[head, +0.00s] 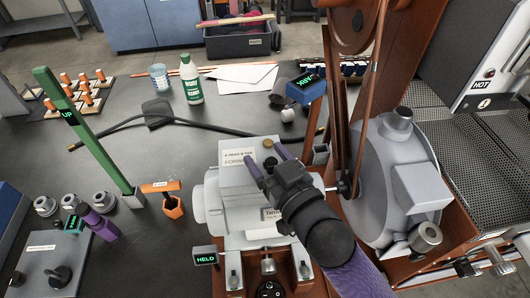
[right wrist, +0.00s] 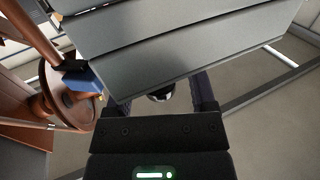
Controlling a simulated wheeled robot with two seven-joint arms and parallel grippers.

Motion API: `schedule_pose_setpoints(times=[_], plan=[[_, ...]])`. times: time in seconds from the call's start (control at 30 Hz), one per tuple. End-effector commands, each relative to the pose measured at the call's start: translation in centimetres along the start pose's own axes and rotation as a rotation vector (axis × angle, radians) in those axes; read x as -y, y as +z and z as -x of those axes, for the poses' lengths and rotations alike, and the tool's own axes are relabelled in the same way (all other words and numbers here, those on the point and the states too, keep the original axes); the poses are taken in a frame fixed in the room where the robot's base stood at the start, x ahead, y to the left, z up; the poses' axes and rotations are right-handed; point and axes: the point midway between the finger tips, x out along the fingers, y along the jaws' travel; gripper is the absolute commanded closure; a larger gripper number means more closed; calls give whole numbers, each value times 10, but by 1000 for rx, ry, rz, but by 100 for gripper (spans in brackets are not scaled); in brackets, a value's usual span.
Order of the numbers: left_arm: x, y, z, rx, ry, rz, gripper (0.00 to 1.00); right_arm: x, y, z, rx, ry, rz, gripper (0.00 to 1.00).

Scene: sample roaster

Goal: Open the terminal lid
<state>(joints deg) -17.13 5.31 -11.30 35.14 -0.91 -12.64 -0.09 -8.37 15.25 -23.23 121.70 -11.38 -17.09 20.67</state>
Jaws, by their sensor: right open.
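A pale grey motor-like housing (head: 245,240) stands at the middle front of the head view. A label beginning "Term" shows on it, partly covered by my right arm. Behind the label is a pale box with a printed card (head: 238,158); I cannot tell exactly where the lid's edge runs. My right gripper (head: 264,162) is open over this box, its purple fingers apart and pointing away from me. In the right wrist view a grey ribbed panel (right wrist: 190,45) fills the top and hides part of the fingers. Whether they touch the box is unclear. My left gripper is not in view.
A round grey drum (head: 395,185) and brown belt frame stand close on the right. A green post (head: 85,135) marked UP rises at left. A sign reading HELD (head: 206,256) stands in front. A black cable (head: 190,122) crosses the dark table behind, near a white-green bottle (head: 190,80).

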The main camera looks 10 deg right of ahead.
Motion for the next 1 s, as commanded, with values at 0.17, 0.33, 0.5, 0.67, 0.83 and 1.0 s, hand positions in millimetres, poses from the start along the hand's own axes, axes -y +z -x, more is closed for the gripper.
schedule_pose_setpoints(times=[0.17, 0.33, 0.5, 0.67, 0.83, 1.0], plan=[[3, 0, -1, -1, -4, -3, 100, 0, 0, -10, 1, 0, 1, 28], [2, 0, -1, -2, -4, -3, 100, 0, 0, -11, 2, 0, 0, 28], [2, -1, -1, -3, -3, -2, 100, 0, 0, -11, 2, 0, 0, 54], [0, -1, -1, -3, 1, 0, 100, 0, 0, -10, 2, 0, 0, 88], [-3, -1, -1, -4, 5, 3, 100, 0, 0, -10, 2, 0, 0, 100], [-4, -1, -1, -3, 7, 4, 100, 0, 0, -10, 2, 0, 0, 100]])
